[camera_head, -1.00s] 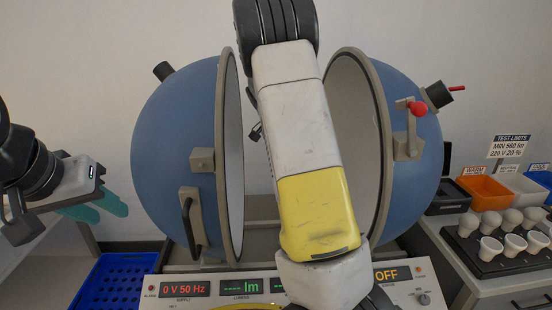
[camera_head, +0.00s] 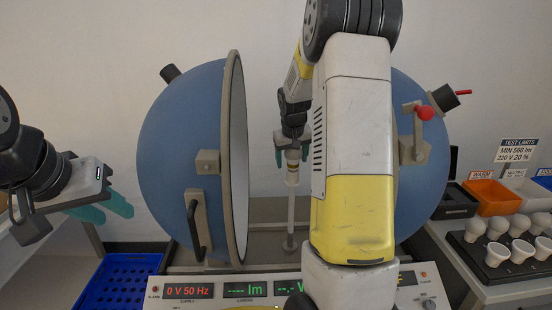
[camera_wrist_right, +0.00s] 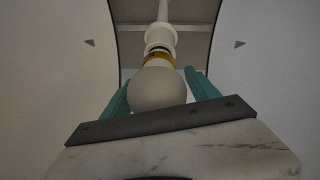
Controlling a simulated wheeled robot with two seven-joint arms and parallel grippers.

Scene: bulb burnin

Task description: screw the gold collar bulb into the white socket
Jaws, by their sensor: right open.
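The white bulb (camera_wrist_right: 157,90) with a gold collar (camera_wrist_right: 157,60) sits between the teal fingers of my right gripper (camera_wrist_right: 160,92) in the right wrist view. Its collar end is in line with the white socket (camera_wrist_right: 161,36), with a dark band showing between them; I cannot tell how deep it sits. In the head view the right gripper (camera_head: 291,152) points down over the socket (camera_head: 292,179) on its thin post, between the sphere halves. The right fingers are open around the bulb. My left gripper (camera_head: 106,207) is open and empty at the far left.
The blue sphere's left half (camera_head: 180,150) and right half (camera_head: 418,170) stand apart on either side. A control panel (camera_head: 220,291) is in front. A blue crate (camera_head: 112,283) is at lower left. A black tray of bulbs (camera_head: 478,251) and an orange bin (camera_head: 491,198) are at right.

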